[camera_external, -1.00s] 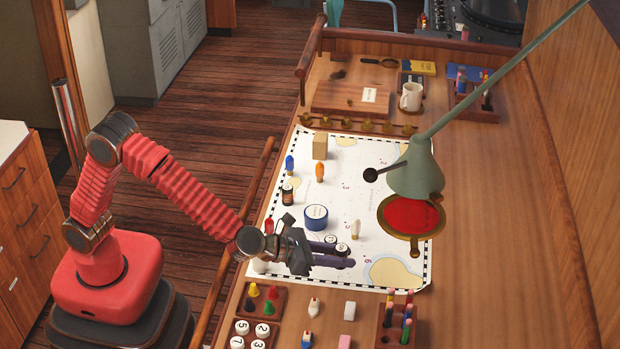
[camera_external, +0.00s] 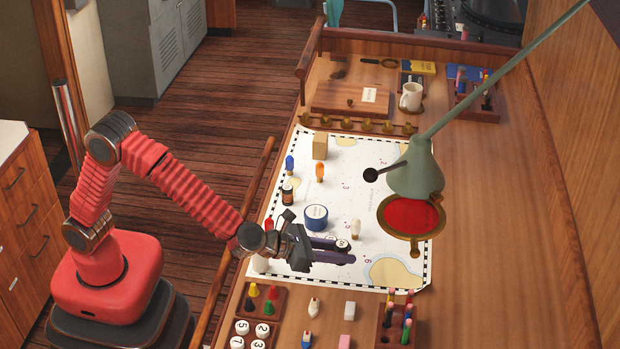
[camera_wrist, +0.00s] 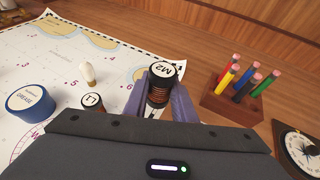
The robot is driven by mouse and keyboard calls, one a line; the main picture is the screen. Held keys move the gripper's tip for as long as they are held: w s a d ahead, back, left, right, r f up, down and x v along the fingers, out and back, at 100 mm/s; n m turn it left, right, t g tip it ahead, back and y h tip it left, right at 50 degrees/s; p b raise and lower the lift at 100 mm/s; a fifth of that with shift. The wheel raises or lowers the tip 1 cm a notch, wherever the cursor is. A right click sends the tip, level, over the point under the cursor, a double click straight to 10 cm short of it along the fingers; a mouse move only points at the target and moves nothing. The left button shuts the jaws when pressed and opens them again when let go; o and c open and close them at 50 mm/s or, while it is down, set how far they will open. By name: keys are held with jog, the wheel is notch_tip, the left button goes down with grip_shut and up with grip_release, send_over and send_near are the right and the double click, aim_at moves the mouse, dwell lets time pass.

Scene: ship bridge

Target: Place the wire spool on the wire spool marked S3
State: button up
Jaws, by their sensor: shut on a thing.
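My gripper (camera_wrist: 160,100) has its purple fingers shut on a dark wire spool with a white top marked M2 (camera_wrist: 162,72). The wrist view shows this spool upright between the fingers; the outside view shows its pale top (camera_external: 343,243) at the fingertips (camera_external: 334,249). Whether it is clear of the chart is hard to tell. A spool marked L1 (camera_wrist: 93,101) stands to the left of the fingers in the wrist view, partly hidden by my gripper body. Another dark spool (camera_external: 288,194) stands at the chart's left side; its marking is unreadable. No S3 marking is legible.
A blue grease tin (camera_external: 316,217) and a white bulb (camera_external: 355,229) stand on the chart (camera_external: 345,180) near my gripper. Blue and orange bulbs stand farther back. The lamp (camera_external: 415,175) hangs at the right. A pencil block (camera_wrist: 232,102) stands beyond the chart's edge.

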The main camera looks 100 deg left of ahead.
jog(key=s+a+r+n+y, duration=0.1)
jog(key=a+r+y, duration=0.15)
jog(key=a, duration=0.65)
notch_tip(320, 180, up, 4)
jog(key=n+g+y, duration=0.5)
jog(key=n+g, duration=0.3)
jog(key=n, duration=0.1)
send_over(287, 187)
jog(key=shift+f, duration=0.1)
jog(key=shift+f, duration=0.1)
jog(key=shift+f, duration=3)
jog(key=shift+f, duration=0.1)
jog(key=shift+f, duration=1.8)
